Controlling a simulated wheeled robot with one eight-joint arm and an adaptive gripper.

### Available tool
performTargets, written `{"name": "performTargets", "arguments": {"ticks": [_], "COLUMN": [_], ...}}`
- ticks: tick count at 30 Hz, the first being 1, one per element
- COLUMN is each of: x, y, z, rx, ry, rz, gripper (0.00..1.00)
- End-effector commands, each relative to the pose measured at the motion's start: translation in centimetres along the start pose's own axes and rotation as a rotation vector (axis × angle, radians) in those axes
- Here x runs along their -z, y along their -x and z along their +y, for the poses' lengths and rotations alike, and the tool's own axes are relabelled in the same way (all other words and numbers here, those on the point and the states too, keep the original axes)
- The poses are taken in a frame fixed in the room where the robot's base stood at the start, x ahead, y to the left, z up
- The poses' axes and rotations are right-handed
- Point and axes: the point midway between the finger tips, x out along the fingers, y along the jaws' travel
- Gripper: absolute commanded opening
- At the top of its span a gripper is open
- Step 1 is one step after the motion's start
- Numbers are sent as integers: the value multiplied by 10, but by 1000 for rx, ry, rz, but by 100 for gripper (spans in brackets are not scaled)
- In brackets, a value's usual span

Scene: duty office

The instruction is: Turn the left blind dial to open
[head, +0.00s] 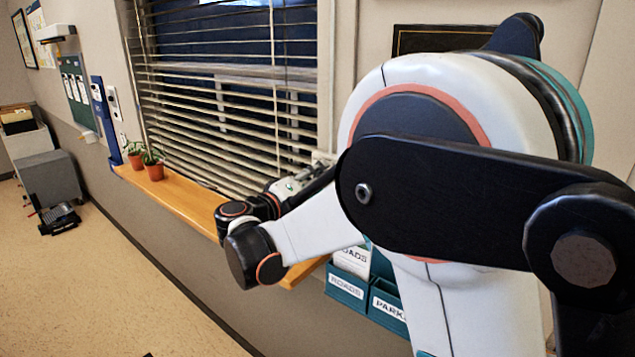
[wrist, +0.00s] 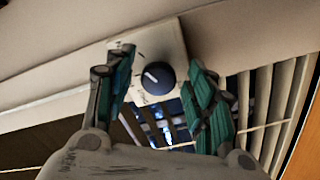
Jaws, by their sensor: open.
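In the wrist view, a dark round dial (wrist: 158,79) with a white pointer line sits on a pale square plate (wrist: 142,45). The pointer line slants to the upper left in that view. My gripper (wrist: 160,68) is open, with one teal-padded finger on each side of the dial. I cannot tell whether either finger touches it. In the head view, my gripper (head: 296,186) is at the lower right corner of the window blind (head: 215,100). The dial is not distinguishable there. The blind's slats are horizontal, with gaps showing the dark window behind.
A wooden sill (head: 190,206) runs under the blind, with small potted plants (head: 154,167) at its left end. Labelled teal holders (head: 348,287) hang on the wall below right, close to my arm. Open floor (head: 110,290) lies at the left.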

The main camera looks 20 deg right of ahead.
Motion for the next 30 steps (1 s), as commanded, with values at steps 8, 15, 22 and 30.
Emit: {"name": "performTargets", "arguments": {"ticks": [8, 15, 22, 30], "x": [1, 1, 0, 0], "y": [25, 74, 109, 121], "z": [0, -1, -1, 0], "rx": [1, 2, 1, 0], "ry": [0, 0, 0, 0], "rz": [3, 4, 2, 0], "gripper": [50, 50, 50, 50]}}
